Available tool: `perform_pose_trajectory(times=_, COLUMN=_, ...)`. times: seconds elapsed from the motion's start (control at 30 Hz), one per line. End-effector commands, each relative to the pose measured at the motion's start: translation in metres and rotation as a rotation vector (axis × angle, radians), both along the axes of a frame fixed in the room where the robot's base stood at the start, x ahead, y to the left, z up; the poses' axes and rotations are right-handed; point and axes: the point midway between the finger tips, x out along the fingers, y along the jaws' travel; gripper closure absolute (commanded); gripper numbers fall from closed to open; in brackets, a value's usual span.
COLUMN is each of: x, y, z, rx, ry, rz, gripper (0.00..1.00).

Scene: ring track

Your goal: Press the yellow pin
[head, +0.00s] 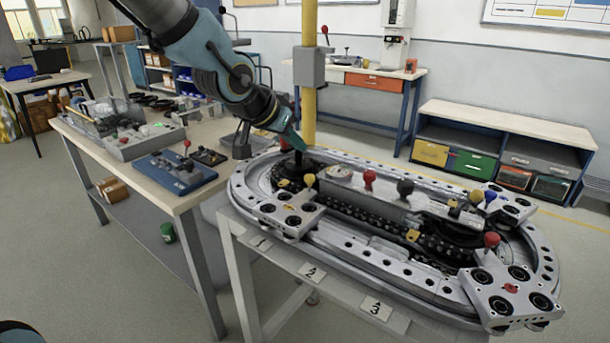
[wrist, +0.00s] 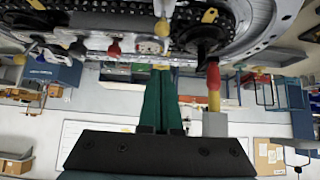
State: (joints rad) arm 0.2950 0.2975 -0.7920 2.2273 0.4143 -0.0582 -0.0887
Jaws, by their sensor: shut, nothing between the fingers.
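A yellow ball-topped pin (head: 309,180) stands upright on the near-left carriage (head: 286,214) of the ring track. A second yellow knob (head: 475,197) stands at the track's right end, beside a blue one. My gripper (head: 301,149) is shut and empty, pointing down over the track's left end, above and slightly behind the near-left yellow pin and apart from it. In the wrist view, which appears upside down, the shut fingers (wrist: 160,74) show in the middle, and a yellow knob (wrist: 162,28) shows just beyond their tips. I cannot tell which yellow pin this is.
Red (head: 369,177) and black (head: 405,187) knobs stand along the track's middle. A right carriage (head: 511,291) carries a red knob (head: 491,239). A yellow pole (head: 309,100) rises behind the track. A cluttered workbench (head: 160,188) stands at left.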

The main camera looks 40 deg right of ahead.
Motion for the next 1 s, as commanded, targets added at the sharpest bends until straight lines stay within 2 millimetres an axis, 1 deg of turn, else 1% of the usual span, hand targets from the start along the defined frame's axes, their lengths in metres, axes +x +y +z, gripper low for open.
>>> perform_pose_trajectory(times=0.03, x=-0.001, y=-0.006, z=-0.008, rx=-0.001, ry=0.002, rz=-0.004, gripper=1.0)
perform_pose_trajectory(times=0.37, x=0.007, y=-0.034, z=-0.036, rx=0.001, ry=0.001, rz=-0.004, gripper=1.0)
perform_pose_trajectory(times=0.4, x=0.007, y=-0.032, z=-0.043, rx=0.004, ry=0.002, rz=-0.001, gripper=1.0)
perform_pose_trajectory(times=0.5, x=0.007, y=-0.031, z=-0.056, rx=0.004, ry=0.002, rz=-0.002, gripper=1.0)
perform_pose_trajectory(times=0.63, x=0.008, y=-0.031, z=-0.067, rx=0.001, ry=0.003, rz=-0.001, gripper=1.0)
perform_pose_trajectory(times=0.77, x=0.008, y=-0.031, z=-0.072, rx=0.001, ry=0.002, rz=0.0, gripper=1.0)
perform_pose_trajectory(times=1.0, x=0.008, y=-0.031, z=-0.072, rx=0.001, ry=0.001, rz=0.001, gripper=1.0)
